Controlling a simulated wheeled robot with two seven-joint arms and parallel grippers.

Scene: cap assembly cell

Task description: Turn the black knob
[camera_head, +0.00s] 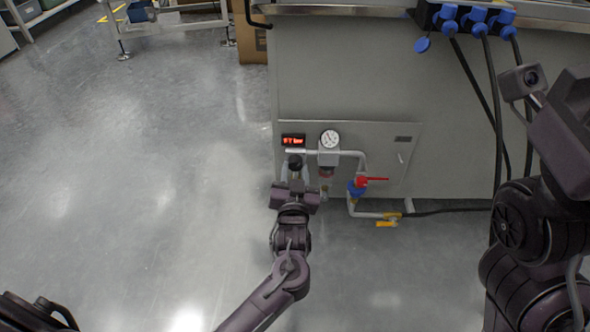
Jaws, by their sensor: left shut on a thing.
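The black knob (295,161) sits on the pipework at the front of the grey cabinet, just below a small red digital display (293,140). My left gripper (295,180) reaches up to it from below and is shut on it. The gripper's jaws hide the knob's lower part, and I cannot tell how far the knob is turned. My right arm stands along the right edge of the picture, away from the knob; its gripper fingers do not show.
Right of the knob are a round pressure gauge (330,139), a red-handled valve (360,183) and a yellow-handled valve (388,220). Dark cables hang from blue plugs (475,16) at the upper right. The floor (130,190) on the left is clear.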

